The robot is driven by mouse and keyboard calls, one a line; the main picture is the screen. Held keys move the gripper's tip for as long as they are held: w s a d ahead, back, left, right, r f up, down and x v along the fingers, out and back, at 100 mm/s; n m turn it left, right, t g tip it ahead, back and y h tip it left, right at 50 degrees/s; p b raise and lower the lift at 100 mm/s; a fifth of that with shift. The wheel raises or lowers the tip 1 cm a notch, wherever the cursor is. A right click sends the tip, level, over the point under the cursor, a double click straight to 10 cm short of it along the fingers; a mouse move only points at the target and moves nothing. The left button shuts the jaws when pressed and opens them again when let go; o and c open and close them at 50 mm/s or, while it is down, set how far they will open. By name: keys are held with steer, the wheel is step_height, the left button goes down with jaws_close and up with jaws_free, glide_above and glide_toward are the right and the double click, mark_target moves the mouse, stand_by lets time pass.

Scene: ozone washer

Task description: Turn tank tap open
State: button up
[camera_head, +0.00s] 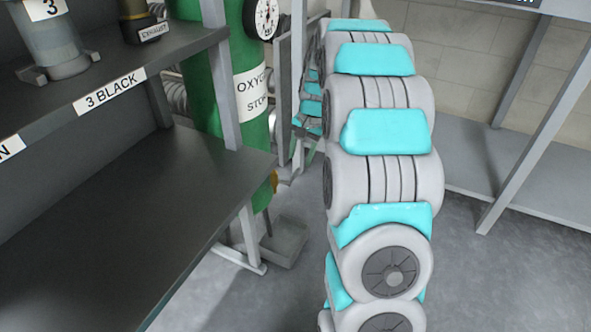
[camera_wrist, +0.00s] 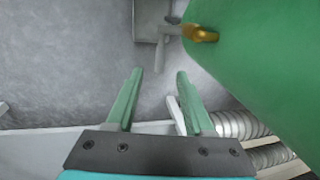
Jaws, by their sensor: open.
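The green oxygen tank (camera_head: 205,100) stands behind the dark shelf and carries a white label. Its curved side fills the upper right of the wrist view (camera_wrist: 265,45). A brass tap (camera_wrist: 201,34) sticks out of the tank low on its side, with a pale grey piece, apparently its handle, reaching left and down from it. The brass also shows at the tank's edge in the head view (camera_head: 274,181). My gripper (camera_wrist: 160,72) is open with nothing between its green fingers. In the wrist view the tap lies beyond the fingertips, up and to the right, apart from them.
A dark shelf unit (camera_head: 150,200) with labelled tiers fills the left. A grey box (camera_head: 287,243) sits on the floor below the tank. A round gauge (camera_head: 264,18) is high on the tank. Ribbed hoses (camera_wrist: 235,124) run at the lower right. A grey bench (camera_head: 545,185) stands right.

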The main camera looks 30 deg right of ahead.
mark_target(296, 172)
steer(key=f, duration=0.4)
steer(key=w+f, duration=0.1)
steer(key=f, duration=0.1)
steer(key=shift+a+b, duration=0.35)
steer(key=shift+a, duration=0.05)
steer(key=shift+r, duration=0.1)
jaws_close()
stand_by(0.8)
